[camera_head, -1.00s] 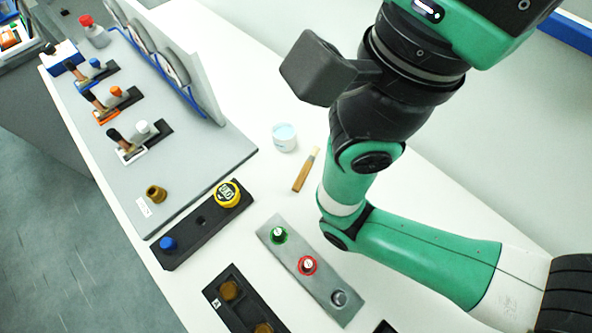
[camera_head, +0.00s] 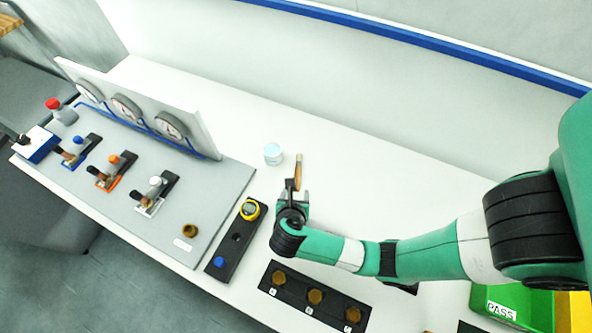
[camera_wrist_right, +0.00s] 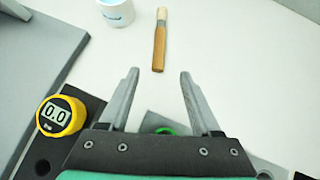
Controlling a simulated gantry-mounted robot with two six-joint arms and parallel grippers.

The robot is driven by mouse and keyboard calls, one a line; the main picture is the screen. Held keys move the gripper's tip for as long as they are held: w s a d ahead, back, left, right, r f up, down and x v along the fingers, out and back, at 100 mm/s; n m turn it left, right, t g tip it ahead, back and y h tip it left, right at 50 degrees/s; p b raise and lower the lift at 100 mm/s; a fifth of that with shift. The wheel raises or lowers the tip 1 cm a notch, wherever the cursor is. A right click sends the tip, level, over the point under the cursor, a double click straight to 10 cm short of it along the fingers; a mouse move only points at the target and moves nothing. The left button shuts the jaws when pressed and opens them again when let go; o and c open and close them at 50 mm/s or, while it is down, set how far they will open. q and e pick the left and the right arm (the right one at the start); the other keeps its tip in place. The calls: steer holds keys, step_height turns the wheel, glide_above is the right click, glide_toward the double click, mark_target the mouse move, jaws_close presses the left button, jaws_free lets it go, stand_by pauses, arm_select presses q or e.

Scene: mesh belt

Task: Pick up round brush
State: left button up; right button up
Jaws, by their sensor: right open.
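The round brush (camera_head: 297,172), with a brown wooden handle and a pale tip, lies on the white table beside a small white cup. In the right wrist view the brush (camera_wrist_right: 159,42) lies ahead, its handle end in line with the gap between the fingertips. My right gripper (camera_head: 297,190) is at the near end of the handle, open and empty. In the right wrist view its two fingers (camera_wrist_right: 159,75) stand wide apart, touching nothing that I can see. The height of the fingers over the table is hard to tell. My left gripper is not in view.
The white cup (camera_head: 273,154) stands left of the brush. A yellow gauge (camera_head: 250,210) sits in a black holder near my right gripper. A grey panel board (camera_head: 125,210) with valves and dials fills the left. The table right of the brush is clear.

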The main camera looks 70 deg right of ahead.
mark_target(297, 180)
steer(key=b+x, duration=0.1)
steer(key=x, duration=0.4)
steer(key=shift+d, duration=0.1)
steer(key=shift+w+d+f, duration=0.1)
steer(key=shift+d+f, duration=0.05)
steer(key=shift+d, duration=0.05)
steer(key=b+x, duration=0.1)
steer(key=x, duration=0.4)
steer(key=shift+w+d, duration=0.1)
steer(key=shift+d, duration=0.05)
jaws_close()
